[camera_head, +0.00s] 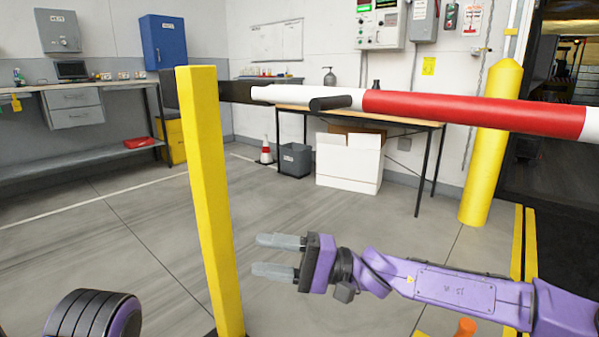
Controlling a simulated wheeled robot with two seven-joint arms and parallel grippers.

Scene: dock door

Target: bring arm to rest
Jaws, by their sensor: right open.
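The barrier arm (470,110), a boom with red and white bands, runs nearly level across the upper right. A short black cylindrical handle (331,102) sticks out from it near its white left end. A square yellow post (207,200) stands upright left of the boom. A dark piece (235,92) shows between post and boom tip; I cannot tell whether the boom touches it. My right gripper (262,256) is open and empty, low in the middle, pointing left toward the post, below and apart from the boom and handle. My left gripper is out of view.
A thick round yellow bollard (488,150) stands behind the boom at right. A table (417,175), a white box (348,165), a grey bin (295,160) and a cone (266,150) are farther back. A workbench (75,166) is at left. Floor around the post is clear.

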